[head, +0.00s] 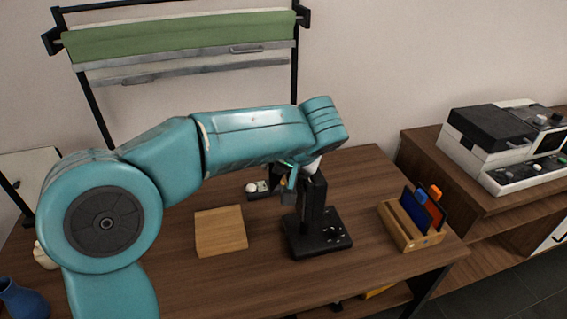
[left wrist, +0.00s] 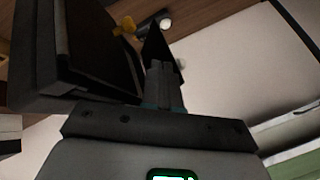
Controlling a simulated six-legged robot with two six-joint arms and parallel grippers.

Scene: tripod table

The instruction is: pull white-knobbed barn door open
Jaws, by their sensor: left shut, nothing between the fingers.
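A black stand lamp (head: 314,205) stands on the wooden table, its upper part hidden behind my left arm. A small dark flap with a white knob (head: 257,187) shows left of it. In the left wrist view a pale knob (left wrist: 165,22) shows on a dark part, beyond my fingers, and a yellow piece (left wrist: 125,27) lies left of it. My left gripper (head: 287,194) is beside the lamp, right of the knob and partly hidden under my arm. Its fingers (left wrist: 163,85) are together and empty. I cannot tell whether they touch the flap. My right gripper is not in view.
A wooden block (head: 220,231) lies left of the lamp. A wooden holder (head: 408,232) with blue and orange cards stands to the right. A machine (head: 500,145) sits on the side cabinet. The table front between block and holder is mostly clear.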

